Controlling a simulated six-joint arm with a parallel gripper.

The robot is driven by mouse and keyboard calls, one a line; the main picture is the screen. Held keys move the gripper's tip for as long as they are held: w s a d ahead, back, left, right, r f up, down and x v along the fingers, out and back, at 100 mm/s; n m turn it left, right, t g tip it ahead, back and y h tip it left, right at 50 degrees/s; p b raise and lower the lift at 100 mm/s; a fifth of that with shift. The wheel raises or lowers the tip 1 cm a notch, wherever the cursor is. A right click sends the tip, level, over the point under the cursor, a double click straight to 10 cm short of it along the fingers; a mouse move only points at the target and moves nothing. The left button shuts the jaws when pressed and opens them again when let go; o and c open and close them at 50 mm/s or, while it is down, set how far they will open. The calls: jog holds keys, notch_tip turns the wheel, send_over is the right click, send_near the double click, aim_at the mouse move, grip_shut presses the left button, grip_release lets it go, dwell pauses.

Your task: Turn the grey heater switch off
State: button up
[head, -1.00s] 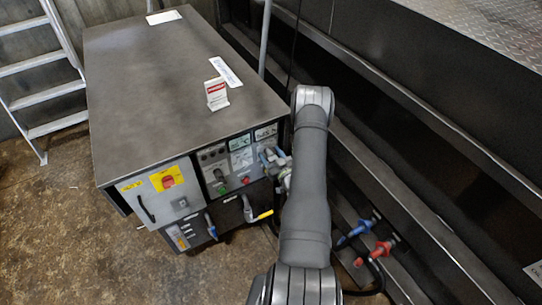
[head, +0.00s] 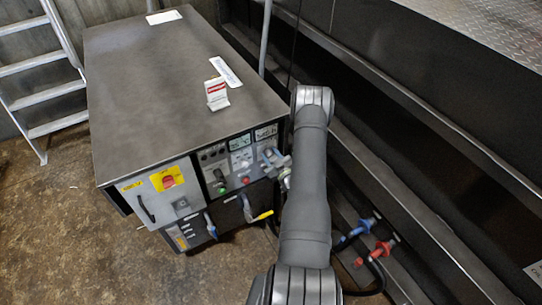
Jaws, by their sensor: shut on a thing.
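The control panel (head: 214,172) is on the front of the dark metal cabinet (head: 170,75). My gripper (head: 266,158) is at the right part of this panel, below a white label. Its jaws are shut on a small part at the panel face, which I take to be the grey heater switch. The fingers hide most of that part, so its turned position cannot be read.
A green button (head: 221,188) and a red button (head: 245,180) sit left of the gripper. A yellow-handled valve (head: 262,216) is below. A grey box with a red rotary switch (head: 168,181) is at left. Blue (head: 357,231) and red (head: 378,251) valves are at right.

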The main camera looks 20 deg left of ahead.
jog(key=n, duration=0.7)
jog(key=shift+s+f, duration=0.15)
jog(key=n, duration=0.4)
jog(key=shift+a, duration=0.1)
jog(key=shift+f+n, duration=0.15)
jog(key=shift+n, duration=1.75)
jog(key=o, duration=1)
jog(key=v, duration=1.7)
jog(key=shift+s, duration=0.2)
jog(key=x, duration=1.7)
jog(key=shift+w, duration=0.2)
